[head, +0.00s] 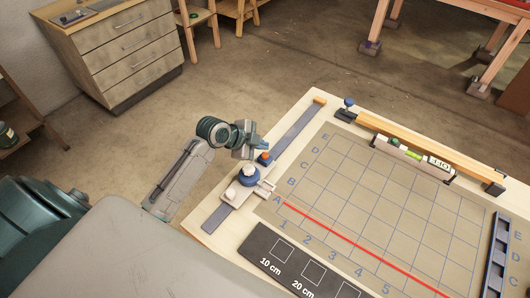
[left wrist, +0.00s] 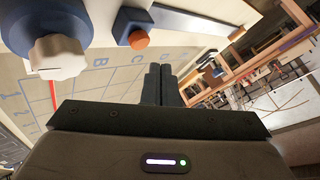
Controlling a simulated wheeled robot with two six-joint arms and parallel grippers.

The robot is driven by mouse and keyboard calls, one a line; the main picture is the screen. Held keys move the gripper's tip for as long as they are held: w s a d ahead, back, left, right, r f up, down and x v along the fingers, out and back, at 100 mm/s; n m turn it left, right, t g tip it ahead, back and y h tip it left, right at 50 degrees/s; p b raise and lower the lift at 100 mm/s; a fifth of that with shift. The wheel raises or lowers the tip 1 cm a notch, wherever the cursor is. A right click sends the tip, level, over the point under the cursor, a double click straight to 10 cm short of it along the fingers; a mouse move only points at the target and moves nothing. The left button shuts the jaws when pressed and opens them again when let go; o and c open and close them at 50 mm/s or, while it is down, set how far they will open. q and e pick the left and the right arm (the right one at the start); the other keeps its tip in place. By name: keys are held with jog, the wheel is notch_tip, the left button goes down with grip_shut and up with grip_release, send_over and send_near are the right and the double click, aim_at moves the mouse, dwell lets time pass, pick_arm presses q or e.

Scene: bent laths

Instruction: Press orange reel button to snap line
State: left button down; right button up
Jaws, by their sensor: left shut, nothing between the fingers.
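The orange reel button (head: 264,157) sits on a small dark block on the board's left side. It also shows in the left wrist view (left wrist: 139,39), beyond my fingertips and slightly left of them. Beside it is the reel's blue and white knob (head: 248,175), large in the left wrist view (left wrist: 58,52). A red line (head: 350,243) runs straight from near row A across the grid towards the lower right. My left gripper (head: 250,148) is shut and empty, close beside the button; I cannot tell whether it touches. My right gripper is out of view.
The board (head: 218,240) carries a blue-grey rail (head: 295,128) along its left edge and a dark size strip (head: 258,246) at the front. A wooden lath (head: 415,147) and a level (head: 400,152) lie along the back.

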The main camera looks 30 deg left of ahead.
aim_at(262, 158)
pick_arm(q)
notch_tip(262, 158, up, 4)
jog(key=shift+f+p, duration=0.1)
jog(key=shift+p, duration=1.1)
